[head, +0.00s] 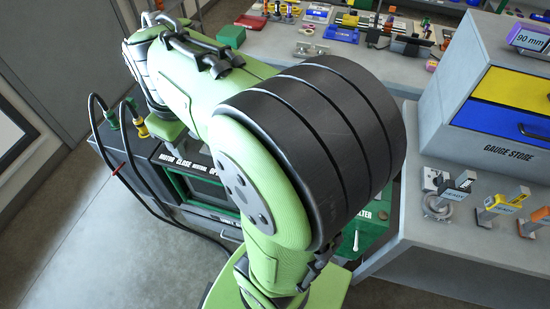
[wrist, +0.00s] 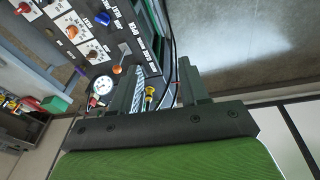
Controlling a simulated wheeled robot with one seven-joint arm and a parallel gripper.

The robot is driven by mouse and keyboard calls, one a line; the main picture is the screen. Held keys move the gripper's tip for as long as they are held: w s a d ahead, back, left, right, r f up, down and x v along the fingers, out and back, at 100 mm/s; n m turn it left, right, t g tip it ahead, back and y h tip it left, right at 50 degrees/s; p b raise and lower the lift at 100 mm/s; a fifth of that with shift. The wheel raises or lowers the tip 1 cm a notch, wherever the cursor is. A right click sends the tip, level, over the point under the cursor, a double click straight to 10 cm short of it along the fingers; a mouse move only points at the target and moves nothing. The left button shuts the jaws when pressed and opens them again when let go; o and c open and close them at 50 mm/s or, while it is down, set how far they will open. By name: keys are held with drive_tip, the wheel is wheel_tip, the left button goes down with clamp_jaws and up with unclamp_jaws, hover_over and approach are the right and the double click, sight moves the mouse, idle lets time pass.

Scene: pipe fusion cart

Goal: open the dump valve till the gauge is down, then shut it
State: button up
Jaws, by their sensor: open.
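I cannot tell which control is the dump valve, as the labels are too small. A yellow fitting (wrist: 150,95) shows beyond the fingers. In the head view my arm hides much of the cart (head: 185,178) and the gauge.
Black hoses (head: 125,175) hang from yellow and green fittings at the cart's left. A grey bench (head: 440,240) with a gauge store (head: 500,148) stands at right. A back table (head: 345,60) holds several parts.

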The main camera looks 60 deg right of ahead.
drive_tip(key=s+d+f+n+g+b, duration=0.1)
drive_tip(key=d+f+g+b, duration=0.2)
drive_tip(key=d+f, duration=0.8)
drive_tip(key=s+d+f+n+g+b, duration=0.15)
drive_tip(key=d+f+g, duration=0.25)
drive_tip(key=d+f, duration=0.8)
drive_tip(key=shift+m, duration=0.45)
drive_tip(key=b+x, duration=0.1)
drive_tip(key=x, duration=0.3)
drive_tip(key=d+b+x, duration=0.1)
drive_tip(key=x, duration=0.3)
drive_tip(key=b+x, duration=0.1)
drive_tip(key=x, duration=0.3)
drive_tip(key=shift+w+d+f+b, duration=0.1)
drive_tip(key=shift+d+f+b, duration=0.25)
clamp_jaws()
